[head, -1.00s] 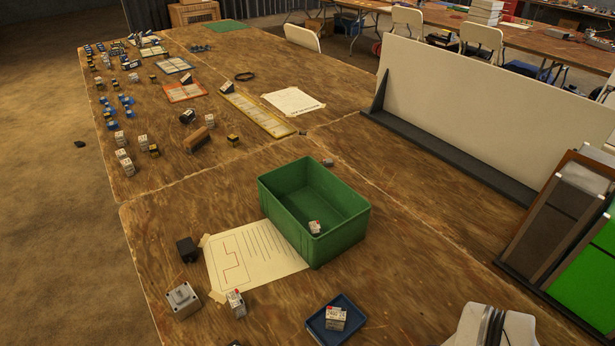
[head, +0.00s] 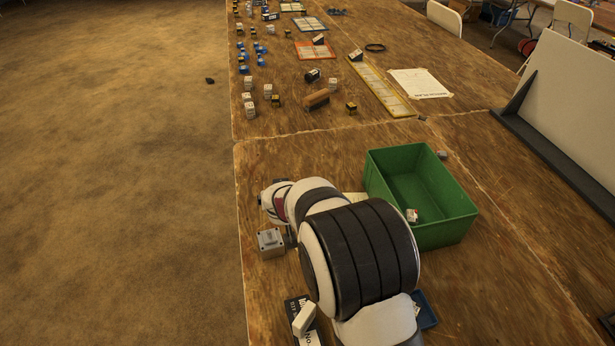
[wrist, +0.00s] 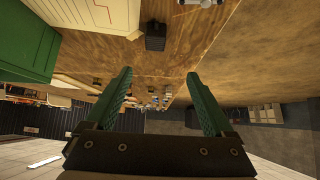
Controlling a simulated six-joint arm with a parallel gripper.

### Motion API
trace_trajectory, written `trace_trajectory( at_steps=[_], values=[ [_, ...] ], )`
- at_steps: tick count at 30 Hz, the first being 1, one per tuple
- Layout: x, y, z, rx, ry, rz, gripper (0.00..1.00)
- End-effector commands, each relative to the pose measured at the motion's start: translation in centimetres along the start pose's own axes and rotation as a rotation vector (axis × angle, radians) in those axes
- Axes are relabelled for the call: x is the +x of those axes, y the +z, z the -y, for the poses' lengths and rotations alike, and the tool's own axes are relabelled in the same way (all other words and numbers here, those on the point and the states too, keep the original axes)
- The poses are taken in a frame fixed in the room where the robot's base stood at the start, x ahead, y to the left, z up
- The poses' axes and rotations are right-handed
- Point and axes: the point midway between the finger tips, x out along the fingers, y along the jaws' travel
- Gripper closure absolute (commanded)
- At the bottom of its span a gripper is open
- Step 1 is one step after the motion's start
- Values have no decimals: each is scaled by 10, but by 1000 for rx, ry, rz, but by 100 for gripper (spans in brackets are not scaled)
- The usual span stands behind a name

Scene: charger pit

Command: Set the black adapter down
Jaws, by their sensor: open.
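The black adapter (wrist: 155,36) shows in the wrist view as a small dark block on the wooden table, near the paper sheet. My gripper (wrist: 159,74) has its two green fingers spread wide, with nothing between them. The adapter is apart from the fingertips, beyond them and roughly between their lines. In the head view my arm covers the adapter's spot, and the gripper's fingers cannot be made out there.
A green bin (head: 448,214) with a small white block inside stands right of my arm. A grey box (head: 270,242) sits near the table's left edge. A blue tray (head: 426,310) is partly hidden behind my arm. Several small parts and boards lie farther back.

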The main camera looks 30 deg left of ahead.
Motion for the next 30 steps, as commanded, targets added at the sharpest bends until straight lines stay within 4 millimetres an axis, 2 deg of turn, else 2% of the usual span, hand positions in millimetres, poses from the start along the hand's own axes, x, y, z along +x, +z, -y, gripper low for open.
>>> trace_trajectory(
  at_steps=[6, 9, 14, 18, 24, 30],
  values=[
    [66, 2, -4, 7, 5, 2, 12],
    [82, 1, -4, 6, 6, 0, 12],
    [97, 2, -6, 6, 6, 1, 12],
    [126, 7, -12, 8, 7, 0, 12],
    [143, 6, -11, 7, 6, 0, 12],
    [143, 6, -11, 5, 5, 1, 12]
  ],
)
